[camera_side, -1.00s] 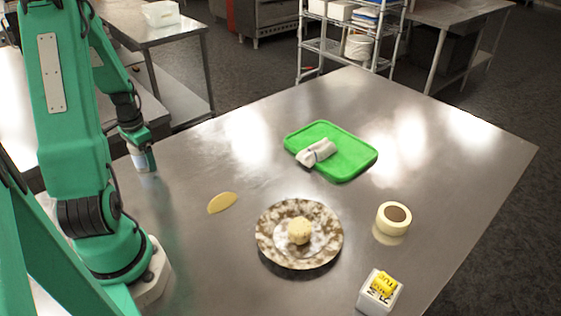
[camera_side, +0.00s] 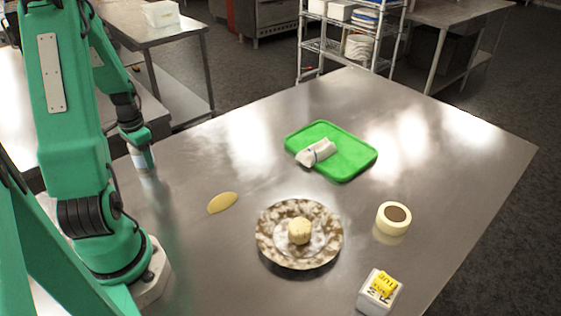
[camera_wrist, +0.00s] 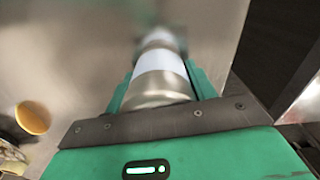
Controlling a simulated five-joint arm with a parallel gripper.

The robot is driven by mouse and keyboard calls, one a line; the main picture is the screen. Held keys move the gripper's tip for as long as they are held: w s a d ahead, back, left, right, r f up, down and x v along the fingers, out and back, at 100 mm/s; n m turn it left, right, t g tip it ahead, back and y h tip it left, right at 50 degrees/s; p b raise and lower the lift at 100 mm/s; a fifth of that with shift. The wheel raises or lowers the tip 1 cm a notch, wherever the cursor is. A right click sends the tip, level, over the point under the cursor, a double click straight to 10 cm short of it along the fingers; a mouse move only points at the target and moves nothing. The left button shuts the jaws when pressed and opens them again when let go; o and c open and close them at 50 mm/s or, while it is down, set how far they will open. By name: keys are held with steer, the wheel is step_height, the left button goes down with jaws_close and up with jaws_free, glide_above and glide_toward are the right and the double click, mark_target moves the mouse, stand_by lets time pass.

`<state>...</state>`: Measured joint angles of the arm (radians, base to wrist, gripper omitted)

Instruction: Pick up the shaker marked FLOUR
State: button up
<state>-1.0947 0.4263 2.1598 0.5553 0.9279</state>
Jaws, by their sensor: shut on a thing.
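A metal shaker with a white label band (camera_wrist: 160,68) stands between the green fingers of my gripper (camera_wrist: 165,80) in the wrist view. The fingers are shut on its sides. The same shaker (camera_side: 138,160) shows in the side view, partly hidden by my gripper (camera_side: 136,145), near the table's left edge. It looks upright. No word can be read on its label, so I cannot tell whether it says FLOUR. I cannot tell whether its base touches the table.

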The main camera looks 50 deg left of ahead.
steer(key=shift+r, duration=0.2)
steer(key=shift+r, duration=0.55)
steer(key=r, duration=0.3)
steer(key=shift+w+d, duration=0.2)
steer(key=w+d+r, duration=0.5)
steer(key=d+r, duration=0.1)
steer(key=d, duration=0.3)
steer(key=shift+w+d+r, duration=0.25)
steer(key=shift+w+d, duration=0.05)
steer(key=shift+w, duration=0.1)
steer(key=shift+w, duration=0.1)
